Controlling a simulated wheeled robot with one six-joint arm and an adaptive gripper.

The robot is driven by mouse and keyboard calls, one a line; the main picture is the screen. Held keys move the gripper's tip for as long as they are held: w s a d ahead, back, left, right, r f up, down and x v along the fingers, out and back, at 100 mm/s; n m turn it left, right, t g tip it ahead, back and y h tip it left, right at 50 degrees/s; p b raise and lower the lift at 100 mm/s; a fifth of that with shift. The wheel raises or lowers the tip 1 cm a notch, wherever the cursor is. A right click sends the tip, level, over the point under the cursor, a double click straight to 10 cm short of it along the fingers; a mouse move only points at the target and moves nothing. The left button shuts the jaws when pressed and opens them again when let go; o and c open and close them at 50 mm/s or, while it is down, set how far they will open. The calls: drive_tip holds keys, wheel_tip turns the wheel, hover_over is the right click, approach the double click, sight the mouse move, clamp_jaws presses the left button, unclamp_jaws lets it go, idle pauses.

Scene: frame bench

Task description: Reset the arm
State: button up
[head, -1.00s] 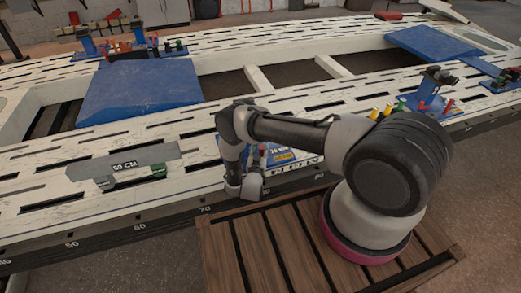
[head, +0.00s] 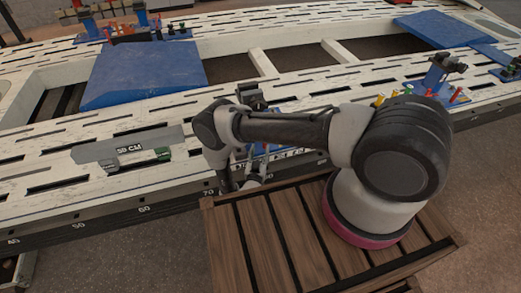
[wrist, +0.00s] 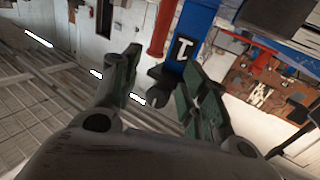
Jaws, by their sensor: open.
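My gripper (wrist: 160,62) is open in the wrist view, its two green-padded fingers spread apart. No held object shows between the pads. A blue post (wrist: 192,35) with a white-and-black mark stands beyond the fingertips, with a dark part close to them; I cannot tell whether they touch. In the head view my arm is bent, its elbow out over the white slotted bench (head: 320,100) and its far end low near the bench's front edge. The fingers cannot be made out clearly there.
Behind my arm is a blue fixture with a black clamp head (head: 251,95). A similar fixture (head: 440,75) stands right. A blue pad (head: 145,75) and a grey lettered plate (head: 125,148) lie left. A wooden slatted platform (head: 290,235) is in front.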

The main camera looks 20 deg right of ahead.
idle(0.3)
drive_tip(key=w+a+r+m+g+y, duration=0.1)
drive_tip(key=w+a+r+g+y, duration=0.15)
drive_tip(key=w+r, duration=0.55)
drive_tip(key=w+a+r+g+y, duration=0.15)
drive_tip(key=w+a+r, duration=0.25)
drive_tip(key=w+r, duration=0.5)
wheel_tip(320, 180, up, 24)
drive_tip(key=d+n+g+y, duration=0.2)
drive_tip(key=y, duration=0.3)
drive_tip(key=s+d+r+n+g+y, duration=0.1)
drive_tip(key=s+d+r, duration=0.4)
drive_tip(key=s+r, duration=0.35)
drive_tip(key=s+d+r+n+g, duration=0.2)
drive_tip(key=s+d+r, duration=0.2)
drive_tip(key=s+r, duration=0.45)
drive_tip(key=s+d+g, duration=0.1)
drive_tip(key=s+d, duration=0.2)
drive_tip(key=s, duration=0.6)
drive_tip(key=s+d+r+g+h, duration=0.1)
drive_tip(key=s+d, duration=0.3)
drive_tip(key=s, duration=0.6)
drive_tip(key=s+d+r+n+g+h, duration=0.1)
drive_tip(key=s+d, duration=0.3)
drive_tip(key=s, duration=0.6)
drive_tip(key=shift+d, duration=0.15)
